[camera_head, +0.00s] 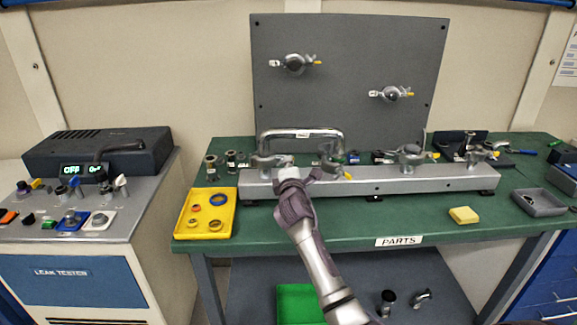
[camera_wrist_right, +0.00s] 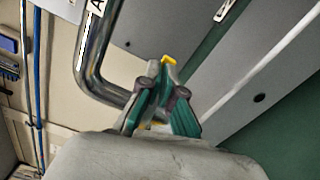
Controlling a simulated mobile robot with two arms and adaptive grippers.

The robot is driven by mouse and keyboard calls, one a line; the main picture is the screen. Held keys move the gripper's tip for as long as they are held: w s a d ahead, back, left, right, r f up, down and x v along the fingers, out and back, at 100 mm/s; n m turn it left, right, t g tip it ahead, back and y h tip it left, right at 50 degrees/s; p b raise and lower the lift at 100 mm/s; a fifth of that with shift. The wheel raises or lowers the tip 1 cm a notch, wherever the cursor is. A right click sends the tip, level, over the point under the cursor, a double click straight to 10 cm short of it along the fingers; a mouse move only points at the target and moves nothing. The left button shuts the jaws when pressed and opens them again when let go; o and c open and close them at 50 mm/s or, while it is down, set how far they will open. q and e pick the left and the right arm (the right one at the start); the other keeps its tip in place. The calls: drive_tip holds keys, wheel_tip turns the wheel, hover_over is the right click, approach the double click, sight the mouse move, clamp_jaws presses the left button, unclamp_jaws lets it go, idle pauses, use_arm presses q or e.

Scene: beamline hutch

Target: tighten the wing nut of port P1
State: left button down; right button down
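The grey manifold bar (camera_head: 375,183) lies along the bench with several clamped ports on top. The leftmost port's clamp (camera_head: 264,160) is on the bar's left end, beneath the big chrome handle (camera_head: 299,133). Other clamps show yellow-tipped wing nuts, such as the one beside the second port (camera_head: 347,175). My right gripper (camera_head: 288,172) is at the right side of the leftmost clamp and covers its wing nut in the head view. In the right wrist view its fingers (camera_wrist_right: 163,82) are close together, with a yellow wing tip (camera_wrist_right: 169,60) between their ends. I cannot read a P1 label. My left gripper is not in view.
A yellow tray (camera_head: 208,233) with rings sits left of the bar. A yellow block (camera_head: 463,215) lies in front of it and a grey tray (camera_head: 540,202) is to the right. A grey panel (camera_head: 350,75) with two clamps stands behind. The front bench strip is mostly clear.

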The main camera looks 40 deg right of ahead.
drive_tip(key=m, duration=0.2)
drive_tip(key=f+m+b, duration=0.1)
drive_tip(key=m, duration=0.2)
drive_tip(key=shift+a+f+m+b, duration=0.1)
drive_tip(key=shift+f+m+b, duration=0.2)
drive_tip(key=shift+b, duration=0.1)
drive_tip(key=shift+w+a+f+m+b, duration=0.1)
drive_tip(key=shift+m+b, duration=0.2)
drive_tip(key=shift+m, duration=0.65)
drive_tip(key=shift+f+m+b, duration=0.1)
drive_tip(key=shift+m+b, duration=0.15)
drive_tip(key=shift+m, duration=0.7)
drive_tip(key=c, duration=1.6)
unclamp_jaws()
drive_tip(key=shift+r, duration=0.1)
drive_tip(key=shift+c, duration=0.2)
drive_tip(key=shift+r, duration=0.1)
drive_tip(key=v, duration=1.2)
